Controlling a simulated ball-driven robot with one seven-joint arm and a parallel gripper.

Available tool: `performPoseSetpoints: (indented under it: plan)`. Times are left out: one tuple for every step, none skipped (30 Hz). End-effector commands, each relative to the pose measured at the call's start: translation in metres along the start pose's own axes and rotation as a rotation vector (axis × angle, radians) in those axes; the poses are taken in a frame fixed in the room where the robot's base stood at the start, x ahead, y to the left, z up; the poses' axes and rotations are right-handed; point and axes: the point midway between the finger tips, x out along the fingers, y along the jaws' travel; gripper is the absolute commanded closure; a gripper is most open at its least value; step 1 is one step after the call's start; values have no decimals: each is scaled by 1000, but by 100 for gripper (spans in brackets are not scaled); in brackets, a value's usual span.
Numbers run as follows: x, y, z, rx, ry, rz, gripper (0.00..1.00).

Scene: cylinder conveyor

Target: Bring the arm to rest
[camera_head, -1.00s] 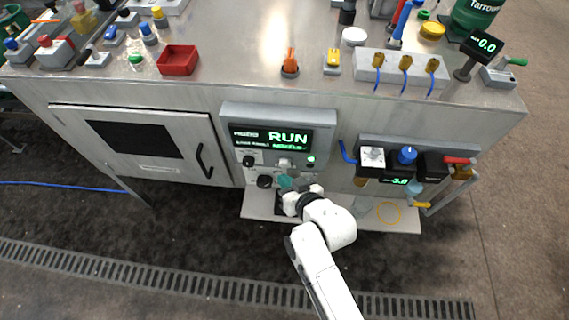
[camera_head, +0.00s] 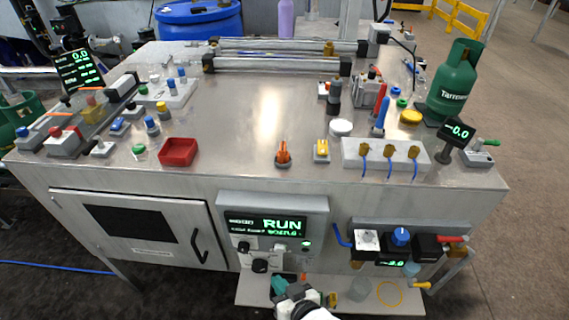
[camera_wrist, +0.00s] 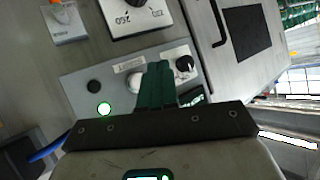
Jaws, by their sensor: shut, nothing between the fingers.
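My gripper (camera_head: 279,284) is at the lower middle of the head view, in front of the bench and below the control panel (camera_head: 235,207) with the RUN display. Most of my arm is cut off by the bottom edge there. In the wrist view, the green fingers of my gripper (camera_wrist: 156,68) are together with nothing between them. Behind them in that view are a panel with a black knob (camera_wrist: 184,64), a black button (camera_wrist: 93,86) and a lit green button (camera_wrist: 104,109). I cannot tell whether the fingertips touch the panel.
A valve block (camera_head: 400,242) sticks out at the right. A black door handle (camera_head: 197,246) is on the left. Open floor lies around the bench.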

Motion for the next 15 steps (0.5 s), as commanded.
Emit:
performPoseSetpoints:
  plan:
    - [0, 0, 0, 0, 0, 0, 100]
    - [0, 0, 0, 0, 0, 0, 100]
    - [-1, 1, 0, 1, -2, 2, 100]
    - [-2, 3, 1, 1, -7, 6, 100]
    - [-4, 6, 2, 3, -15, 13, 100]
    - [-9, 13, 4, 6, -32, 26, 100]
    - [-14, 19, 6, 9, -51, 40, 100]
    - [-20, 26, 10, 13, -74, 56, 100]
    - [-31, 38, 15, 20, -112, 83, 100]
    - [-41, 48, 20, 26, -146, 107, 100]
    - [-53, 59, 25, 34, -183, 132, 100]
    - [-70, 74, 33, 48, -236, 167, 100]
    - [-85, 84, 39, 60, -278, 193, 100]
    - [-100, 93, 45, 73, -321, 219, 100]
    - [-121, 104, 53, 91, -376, 253, 100]
